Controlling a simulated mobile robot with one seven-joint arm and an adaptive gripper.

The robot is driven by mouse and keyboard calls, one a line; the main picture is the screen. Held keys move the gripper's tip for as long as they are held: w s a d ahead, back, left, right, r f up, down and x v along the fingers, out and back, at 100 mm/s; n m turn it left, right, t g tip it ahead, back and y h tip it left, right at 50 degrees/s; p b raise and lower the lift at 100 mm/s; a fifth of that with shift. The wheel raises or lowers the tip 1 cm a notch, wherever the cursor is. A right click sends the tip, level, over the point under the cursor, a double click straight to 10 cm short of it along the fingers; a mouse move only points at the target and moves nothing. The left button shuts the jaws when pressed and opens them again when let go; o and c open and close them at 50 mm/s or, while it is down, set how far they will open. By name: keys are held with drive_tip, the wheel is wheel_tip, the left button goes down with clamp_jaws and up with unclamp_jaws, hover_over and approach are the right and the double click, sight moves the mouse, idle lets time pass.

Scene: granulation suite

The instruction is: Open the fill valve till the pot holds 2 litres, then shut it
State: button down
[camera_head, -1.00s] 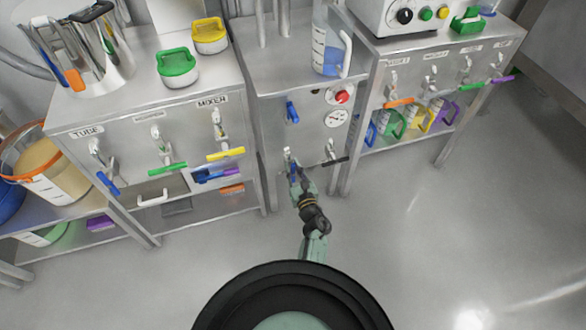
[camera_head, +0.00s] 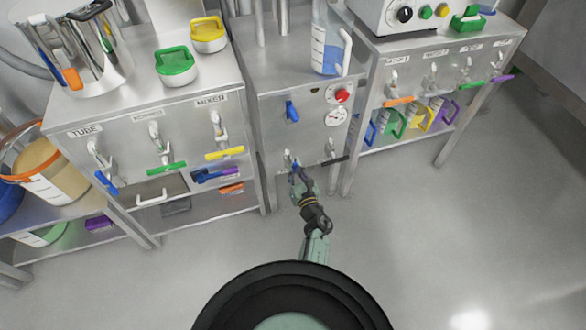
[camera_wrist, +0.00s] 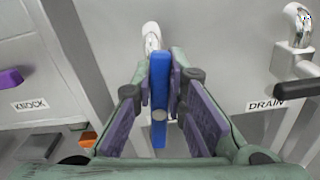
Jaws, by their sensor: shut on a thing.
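A blue lever (camera_wrist: 159,132) hangs from a pale metal valve (camera_wrist: 151,36) on the front of the middle steel cabinet. My gripper (camera_wrist: 162,78) is shut on this lever, its purple-padded fingers on either side. In the head view my gripper (camera_head: 297,172) is low on the cabinet front and hides most of the lever. A clear jug (camera_head: 331,38) with a white handle stands on top of the cabinet, with blue in its lower part; its marks are too small to read. I cannot tell whether it is the pot.
A black-handled drain valve (camera_head: 332,156) is close right of my gripper. Cabinets with coloured valve handles stand on both sides. The floor in front is clear.

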drive_tip(key=m, duration=0.3)
drive_tip(key=m+b, duration=0.1)
drive_tip(key=shift+w+d+f, duration=0.1)
drive_tip(key=shift+d+f, duration=0.2)
drive_tip(key=shift+d, duration=0.1)
drive_tip(key=shift+w+d+f+m, duration=0.1)
drive_tip(key=shift+d+f+m, duration=0.2)
drive_tip(key=shift+m, duration=1.65)
drive_tip(key=shift+w+d+f+m, duration=0.1)
drive_tip(key=shift+f+m, duration=0.3)
drive_tip(key=shift+m, duration=1.6)
drive_tip(key=shift+d+f+m, duration=0.15)
drive_tip(key=shift+f+m, duration=0.2)
drive_tip(key=shift+m, duration=1.6)
drive_tip(key=c, duration=1.6)
unclamp_jaws()
drive_tip(key=shift+d, duration=0.1)
drive_tip(key=shift+s, duration=0.1)
